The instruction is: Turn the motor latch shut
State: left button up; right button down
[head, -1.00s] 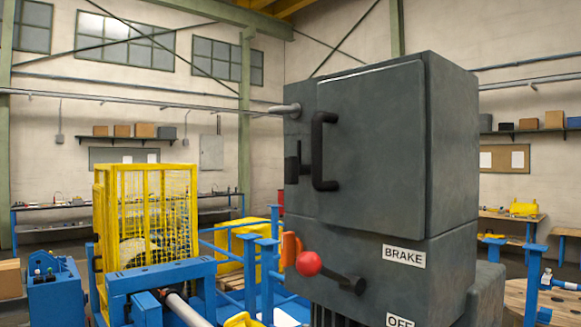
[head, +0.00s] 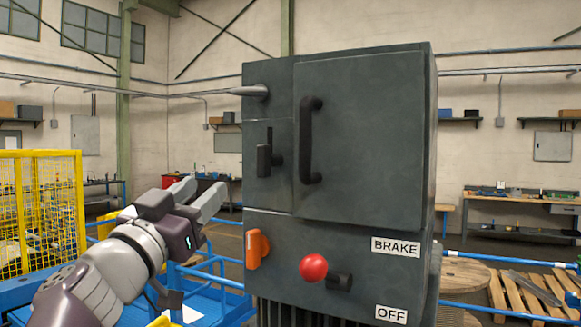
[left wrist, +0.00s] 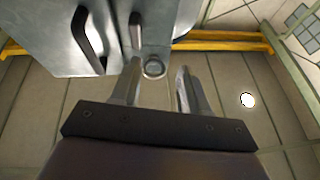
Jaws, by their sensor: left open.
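A dark grey cabinet (head: 370,150) fills the middle of the head view. On its left panel a small black latch (head: 264,160) hangs upright beside a short slot. It also shows in the left wrist view (left wrist: 136,30). Lower down is an orange turn handle (head: 254,249), nearly upright. No label tells which of these is the motor latch. My left gripper (head: 204,192) is open and empty, left of the cabinet and apart from it, below the black latch's height. In the left wrist view its fingers (left wrist: 159,70) are spread with nothing between them. My right gripper is not in view.
A long black door handle (head: 310,140) stands out right of the latch. A red-knobbed lever (head: 314,268) juts out below, near BRAKE and OFF labels. A yellow mesh cage (head: 45,205) and blue rails stand left.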

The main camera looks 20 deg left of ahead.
aim_at(260, 160)
pick_arm(q)
jog(key=w+d+r+h+p, duration=0.1)
jog(key=w, duration=0.1)
jog(key=w+d+r+h+p, duration=0.1)
jog(key=w+p, duration=0.1)
jog(key=w, duration=0.1)
jog(key=w+d+r+p, duration=0.1)
jog(key=w+p, duration=0.1)
jog(key=w, duration=0.1)
jog(key=shift+w+d+r+h, duration=0.15)
jog(key=shift+r+h, duration=0.25)
jog(key=x, duration=0.2)
jog(key=p+x, duration=0.1)
jog(key=x, duration=0.1)
jog(key=shift+w+d+f, duration=0.1)
jog(key=shift+d+f, duration=0.15)
jog(key=shift+d, duration=0.1)
jog(key=shift+a, duration=0.15)
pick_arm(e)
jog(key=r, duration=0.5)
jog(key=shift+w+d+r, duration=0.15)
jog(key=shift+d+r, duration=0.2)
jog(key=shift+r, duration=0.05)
pick_arm(q)
jog(key=shift+a, duration=0.1)
grip_shut()
